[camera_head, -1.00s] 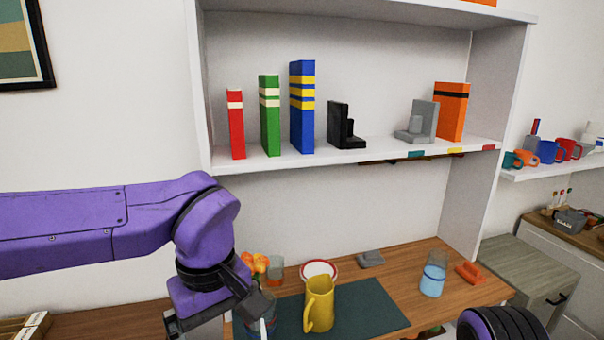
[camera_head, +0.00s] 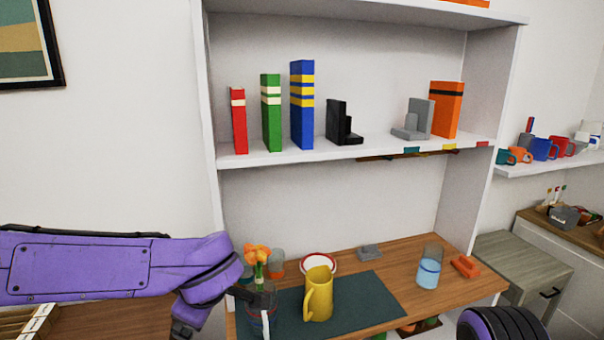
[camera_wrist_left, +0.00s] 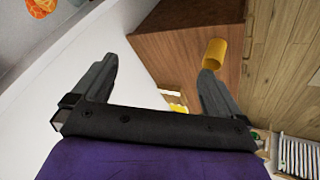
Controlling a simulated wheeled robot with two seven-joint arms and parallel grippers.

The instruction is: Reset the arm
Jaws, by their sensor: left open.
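My left arm (camera_head: 110,265) comes in low from the left in the head view, its wrist bent down near the desk's left end. My left gripper shows in the left wrist view (camera_wrist_left: 158,68), its two dark fingers wide apart with nothing between them. In the head view only a dark part of it shows beside the flower vase (camera_head: 260,310); whether it touches the vase is unclear. My right gripper is out of view; a purple and black rounded part of my body shows at the bottom right.
A wooden desk (camera_head: 455,291) carries a dark mat (camera_head: 372,298), yellow jug (camera_head: 319,295), red-rimmed plate (camera_head: 318,263) and glass of blue liquid (camera_head: 429,272). Above, a white shelf (camera_head: 300,155) holds books and bookends.

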